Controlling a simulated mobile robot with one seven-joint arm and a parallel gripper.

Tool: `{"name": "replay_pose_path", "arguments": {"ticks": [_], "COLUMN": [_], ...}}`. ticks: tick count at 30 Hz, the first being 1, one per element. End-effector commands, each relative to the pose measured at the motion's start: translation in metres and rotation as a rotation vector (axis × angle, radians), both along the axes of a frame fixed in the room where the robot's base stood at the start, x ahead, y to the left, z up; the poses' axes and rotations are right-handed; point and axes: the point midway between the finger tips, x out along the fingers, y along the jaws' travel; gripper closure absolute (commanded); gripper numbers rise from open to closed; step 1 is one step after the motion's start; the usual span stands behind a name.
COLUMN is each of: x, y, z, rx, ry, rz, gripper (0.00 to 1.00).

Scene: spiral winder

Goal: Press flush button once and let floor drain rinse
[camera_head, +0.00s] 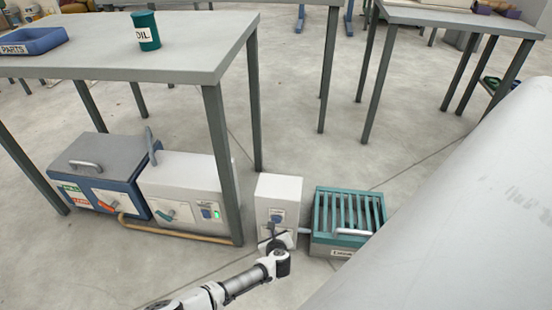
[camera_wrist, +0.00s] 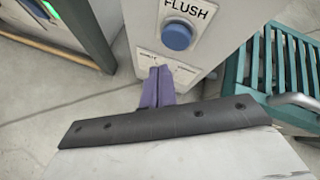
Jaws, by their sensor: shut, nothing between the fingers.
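The flush unit is a white upright box (camera_head: 279,190) on the floor, left of the drain. Its round blue flush button (camera_wrist: 177,36) sits below the word FLUSH in the wrist view; it also shows small in the head view (camera_head: 277,217). My gripper (camera_wrist: 158,72) is shut and empty, its purple fingertips close to the lower front of the box, below the button. I cannot tell whether the tips touch the box. The floor drain (camera_head: 348,212) is a teal slatted box with a light handle; part of it shows in the wrist view (camera_wrist: 285,75).
A grey table (camera_head: 190,50) holds an oil can (camera_head: 146,31) and a blue parts bin (camera_head: 30,40); its front leg (camera_head: 222,165) stands left of the flush box. Two machines, a blue-grey one (camera_head: 100,172) and a white one (camera_head: 185,188), stand below it. The floor in front is clear.

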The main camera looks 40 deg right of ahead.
Motion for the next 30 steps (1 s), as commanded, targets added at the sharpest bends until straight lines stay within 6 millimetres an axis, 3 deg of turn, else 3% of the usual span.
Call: {"name": "replay_pose_path", "arguments": {"ticks": [9,30], "x": [0.012,0.013], "y": [-0.015,-0.016], "z": [0.001,0.001], "rx": [0.000,-0.001], "ry": [0.001,0.000], "rz": [0.000,0.001], "gripper": [1.00,1.00]}}
